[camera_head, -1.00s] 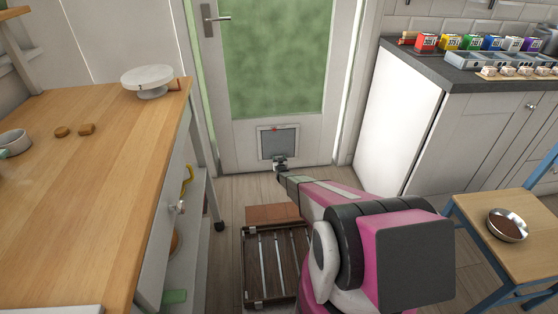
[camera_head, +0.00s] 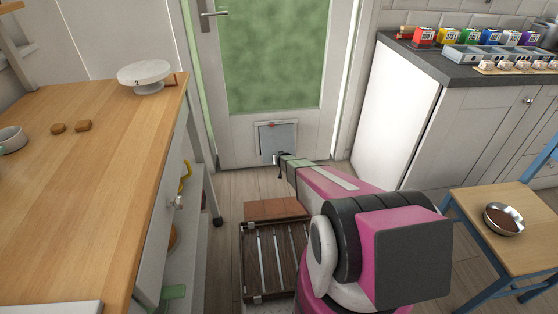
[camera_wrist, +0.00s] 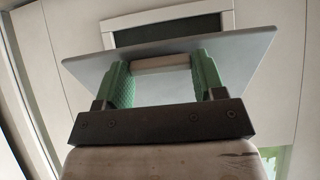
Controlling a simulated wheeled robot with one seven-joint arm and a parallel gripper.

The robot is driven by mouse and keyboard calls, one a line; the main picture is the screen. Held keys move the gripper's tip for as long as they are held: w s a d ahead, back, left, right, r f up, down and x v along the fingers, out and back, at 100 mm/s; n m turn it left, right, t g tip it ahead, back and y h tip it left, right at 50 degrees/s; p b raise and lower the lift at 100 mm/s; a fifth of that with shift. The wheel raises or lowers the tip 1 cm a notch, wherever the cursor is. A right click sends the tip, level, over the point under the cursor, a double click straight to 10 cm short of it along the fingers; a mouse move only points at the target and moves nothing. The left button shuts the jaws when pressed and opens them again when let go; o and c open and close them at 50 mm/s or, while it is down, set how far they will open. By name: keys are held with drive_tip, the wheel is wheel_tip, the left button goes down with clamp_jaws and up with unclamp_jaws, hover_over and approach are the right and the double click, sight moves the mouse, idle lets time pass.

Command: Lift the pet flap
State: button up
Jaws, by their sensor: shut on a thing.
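The pet flap (camera_head: 277,140) is a grey panel in a white frame low in the door (camera_head: 228,133). In the wrist view the flap (camera_wrist: 245,58) is swung outward towards me. A dark opening (camera_wrist: 168,30) shows behind it in the frame. My gripper (camera_wrist: 162,66) has two green fingers, one on each side of a pale block (camera_wrist: 160,63) on the flap, and is shut on it. In the head view my gripper (camera_head: 281,158) is at the flap's lower edge, partly hidden by my arm.
A wooden worktop (camera_head: 95,170) stands left, a white cabinet (camera_head: 395,115) right. A chair (camera_head: 478,212) with a bowl (camera_head: 504,219) is at far right.

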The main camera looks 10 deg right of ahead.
drive_tip(key=shift+g, duration=0.5)
drive_tip(key=shift+w+r+v, duration=0.1)
drive_tip(key=shift+v, duration=0.65)
drive_tip(key=shift+w+r+v, duration=0.15)
drive_tip(key=shift+v, duration=0.6)
drive_tip(key=shift+w+r+v, duration=0.1)
drive_tip(key=shift+v, duration=0.65)
drive_tip(key=o, duration=1.3)
drive_tip(key=v, duration=1)
drive_tip(key=shift+s+r, duration=0.25)
drive_tip(key=shift+s, duration=0.05)
